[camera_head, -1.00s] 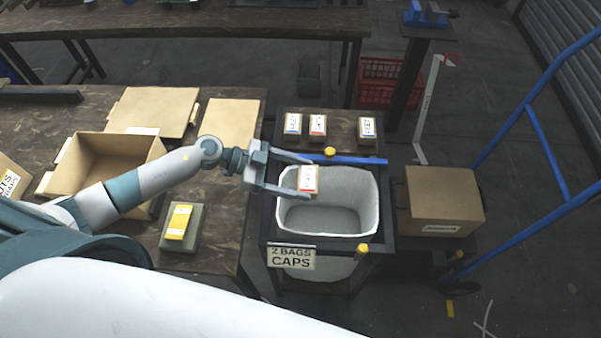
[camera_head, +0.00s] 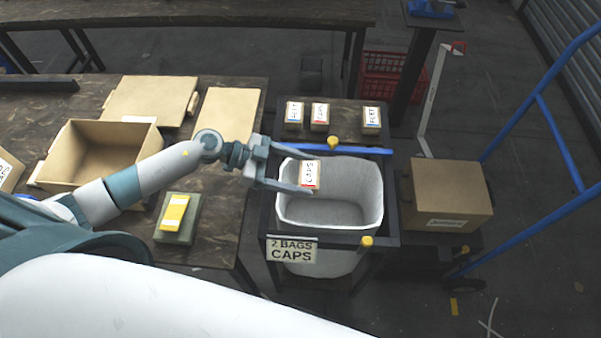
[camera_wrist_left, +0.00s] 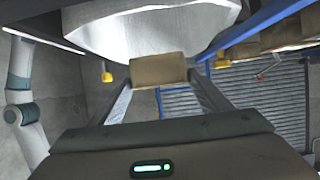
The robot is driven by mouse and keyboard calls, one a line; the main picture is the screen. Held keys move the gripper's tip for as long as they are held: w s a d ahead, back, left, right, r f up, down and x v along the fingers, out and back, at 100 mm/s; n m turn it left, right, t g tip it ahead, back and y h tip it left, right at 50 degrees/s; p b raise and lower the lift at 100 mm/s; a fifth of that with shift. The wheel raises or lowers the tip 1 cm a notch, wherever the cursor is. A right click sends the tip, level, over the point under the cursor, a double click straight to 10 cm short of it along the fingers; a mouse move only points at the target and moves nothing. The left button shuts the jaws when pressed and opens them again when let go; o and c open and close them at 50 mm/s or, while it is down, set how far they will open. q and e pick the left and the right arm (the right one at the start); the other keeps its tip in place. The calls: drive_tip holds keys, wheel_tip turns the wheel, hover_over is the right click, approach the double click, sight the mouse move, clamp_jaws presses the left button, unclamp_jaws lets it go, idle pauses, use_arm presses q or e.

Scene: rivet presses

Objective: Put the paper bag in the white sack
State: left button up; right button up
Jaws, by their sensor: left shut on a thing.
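A small brown paper bag (camera_head: 309,175) with a white and red CAPS label is held between the fingertips of my left gripper (camera_head: 300,174). The bag also shows between the fingers in the left wrist view (camera_wrist_left: 159,70). The white sack (camera_head: 340,214) hangs open in a dark frame. In the head view the bag appears over the left part of the sack's mouth; its exact height above the rim is hard to tell. A sign reading 2 BAGS CAPS (camera_head: 291,249) is on the frame's front. My right gripper is not in view.
Several small bags (camera_head: 320,116) stand on the dark shelf behind the sack. A blue bar (camera_head: 345,150) runs along the back of the frame. An open box (camera_head: 100,158) stands on the left table.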

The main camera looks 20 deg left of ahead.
use_arm(q)
drive_tip(key=shift+f, duration=0.8)
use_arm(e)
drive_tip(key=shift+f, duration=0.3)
use_arm(q)
drive_tip(key=o, duration=1.2)
drive_tip(key=shift+o, duration=0.2)
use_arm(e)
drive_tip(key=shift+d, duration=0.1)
